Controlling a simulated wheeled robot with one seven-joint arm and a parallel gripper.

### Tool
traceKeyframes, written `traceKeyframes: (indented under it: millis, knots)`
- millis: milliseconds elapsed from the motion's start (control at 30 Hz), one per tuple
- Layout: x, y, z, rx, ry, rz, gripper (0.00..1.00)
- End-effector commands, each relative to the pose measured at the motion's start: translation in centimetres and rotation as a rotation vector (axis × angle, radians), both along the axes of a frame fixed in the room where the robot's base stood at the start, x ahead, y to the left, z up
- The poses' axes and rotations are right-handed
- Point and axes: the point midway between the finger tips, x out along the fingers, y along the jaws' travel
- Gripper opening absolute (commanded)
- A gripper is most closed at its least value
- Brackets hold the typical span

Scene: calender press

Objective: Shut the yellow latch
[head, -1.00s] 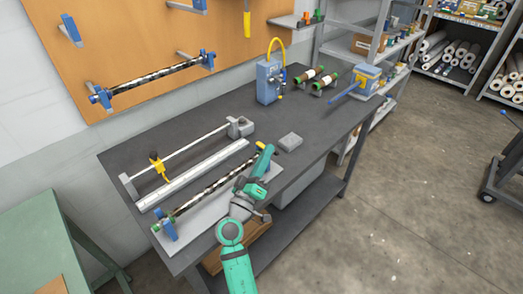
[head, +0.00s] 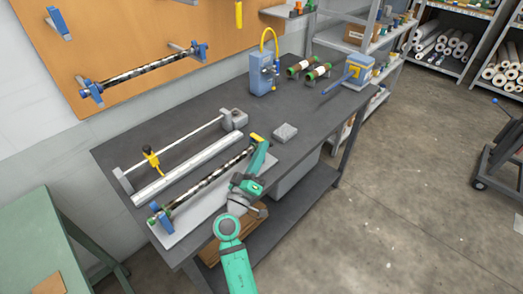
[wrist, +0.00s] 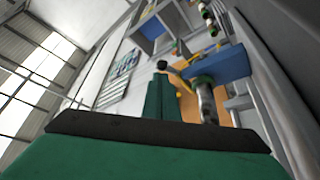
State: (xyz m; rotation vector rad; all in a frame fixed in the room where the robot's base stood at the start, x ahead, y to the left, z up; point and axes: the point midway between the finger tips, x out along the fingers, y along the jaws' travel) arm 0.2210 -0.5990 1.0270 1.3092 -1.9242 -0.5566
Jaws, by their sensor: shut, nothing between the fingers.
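The roller stand on the bench holds a black-and-silver roller (head: 208,179) between end supports. A small yellow latch (head: 258,138) shows at the stand's far right end, just past my fingertips. My gripper (head: 263,146) is shut and empty. It lies along the right side of the stand, its tip right beside the latch; I cannot tell whether they touch. The far support is mostly hidden behind my gripper. In the wrist view my green fingers (wrist: 162,95) point away together, with the roller (wrist: 207,102) and a blue block (wrist: 220,65) to their right.
A rail with a yellow-handled slider (head: 150,160) lies to the left of the stand. A blue pump-like box (head: 263,74) stands farther back. The bench (head: 205,100) is clear between them.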

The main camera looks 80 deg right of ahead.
Motion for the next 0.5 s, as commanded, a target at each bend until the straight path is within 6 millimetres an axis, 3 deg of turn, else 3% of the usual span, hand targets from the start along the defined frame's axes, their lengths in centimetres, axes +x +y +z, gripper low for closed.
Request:
traceKeyframes:
  millis: [167,367,500]
  knots:
    - [0.4,0.3,0.7,-0.002,-0.002,0.001,0.0]
    - [1.9,1.6,3.0,-0.004,-0.003,0.001,0.0]
    - [2.7,4.2,1.2,0.002,0.002,-0.001,0.0]
